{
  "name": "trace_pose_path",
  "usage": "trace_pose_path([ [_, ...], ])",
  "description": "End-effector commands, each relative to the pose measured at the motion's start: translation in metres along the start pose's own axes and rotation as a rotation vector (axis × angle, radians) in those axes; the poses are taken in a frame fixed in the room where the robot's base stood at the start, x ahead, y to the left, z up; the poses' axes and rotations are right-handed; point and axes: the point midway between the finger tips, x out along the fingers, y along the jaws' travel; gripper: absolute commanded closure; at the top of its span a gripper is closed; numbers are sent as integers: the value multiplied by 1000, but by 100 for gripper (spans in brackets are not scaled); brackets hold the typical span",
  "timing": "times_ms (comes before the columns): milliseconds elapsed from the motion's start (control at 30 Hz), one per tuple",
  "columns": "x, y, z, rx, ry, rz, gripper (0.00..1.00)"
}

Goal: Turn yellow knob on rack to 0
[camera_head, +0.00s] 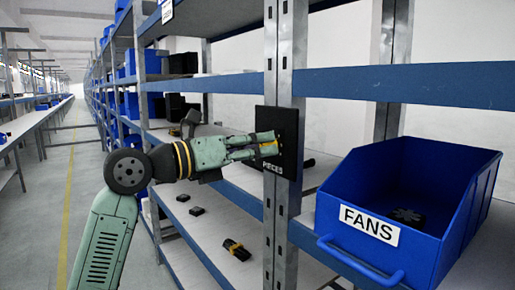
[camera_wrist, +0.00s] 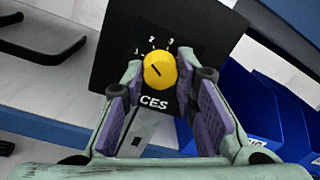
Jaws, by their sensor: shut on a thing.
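The yellow knob (camera_wrist: 160,70) sits on a black panel (camera_wrist: 120,25) in the wrist view. A short dark line on its face slants toward the upper left. White digits, among them 2 and 3, show above it, and "CES" is printed below. In the head view the panel (camera_head: 288,118) is fixed to the rack upright and reads "PIECES". My gripper (camera_head: 268,145) reaches it from the left, with its fingertips at the panel. In the wrist view my gripper (camera_wrist: 163,72) has a fingertip on each side of the knob, shut on it. The 0 mark cannot be made out.
A blue bin (camera_head: 440,225) labelled "FANS" stands on the shelf right of the panel, holding a dark part. The metal upright (camera_head: 285,60) and blue shelf beam (camera_head: 430,85) are close by. Small black items lie on lower shelves. An aisle (camera_head: 75,170) is open at left.

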Motion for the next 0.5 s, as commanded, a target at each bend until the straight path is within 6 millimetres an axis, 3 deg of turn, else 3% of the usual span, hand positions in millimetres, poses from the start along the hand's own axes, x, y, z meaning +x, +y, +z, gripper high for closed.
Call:
trace_pose_path([
  [500,-1,1,-1,-491,-29,-1,100],
])
